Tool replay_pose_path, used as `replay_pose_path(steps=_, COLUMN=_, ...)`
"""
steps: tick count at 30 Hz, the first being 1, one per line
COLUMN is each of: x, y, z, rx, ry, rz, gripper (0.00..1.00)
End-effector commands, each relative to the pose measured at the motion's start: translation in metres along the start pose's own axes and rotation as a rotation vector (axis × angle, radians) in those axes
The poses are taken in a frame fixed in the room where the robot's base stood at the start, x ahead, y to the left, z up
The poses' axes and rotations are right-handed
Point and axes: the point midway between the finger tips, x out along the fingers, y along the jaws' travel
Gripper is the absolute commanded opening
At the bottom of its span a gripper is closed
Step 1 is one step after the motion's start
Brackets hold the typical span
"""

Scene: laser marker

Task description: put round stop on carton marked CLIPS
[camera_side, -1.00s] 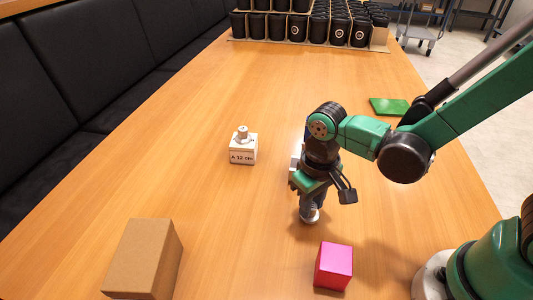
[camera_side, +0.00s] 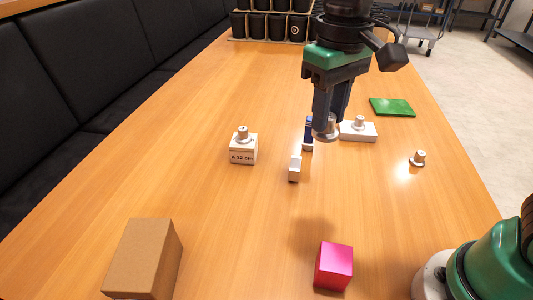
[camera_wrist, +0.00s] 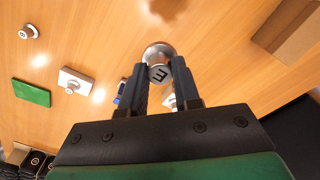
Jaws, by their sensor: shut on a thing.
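My gripper (camera_side: 326,122) is shut on a silver round stop (camera_side: 328,131) and holds it well above the table. In the wrist view the held stop (camera_wrist: 158,55) shows a dark letter on its knob, between the fingertips (camera_wrist: 159,72). A plain brown carton (camera_side: 140,258) stands at the front left, also at the upper right of the wrist view (camera_wrist: 290,28). I can read no CLIPS marking in either view. Similar stops sit on a white block marked "A 12 cm" (camera_side: 242,156), on a white flat box (camera_side: 364,133) and on the bare table (camera_side: 418,160).
A pink cube (camera_side: 334,265) stands at the front. A small pale block (camera_side: 295,170) and a dark blue thing (camera_side: 308,142) lie near the middle. A green plate (camera_side: 391,107) lies back right. Black cups (camera_side: 270,26) stand at the far end. The left middle is clear.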

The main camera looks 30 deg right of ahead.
Motion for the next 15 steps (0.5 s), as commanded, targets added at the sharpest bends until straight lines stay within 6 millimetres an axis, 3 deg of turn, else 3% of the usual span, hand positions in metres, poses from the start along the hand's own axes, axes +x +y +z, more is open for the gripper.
replay_pose_path(steps=5, x=-0.01, y=-0.014, z=-0.009, rx=-0.001, ry=0.0, rz=0.0, gripper=0.0)
replay_pose_path(steps=8, x=-0.013, y=-0.039, z=-0.021, rx=0.0, ry=0.0, rz=0.0, gripper=0.0)
replay_pose_path(steps=15, x=-0.007, y=-0.135, z=-0.046, rx=0.017, ry=0.0, rz=0.0, gripper=0.0)
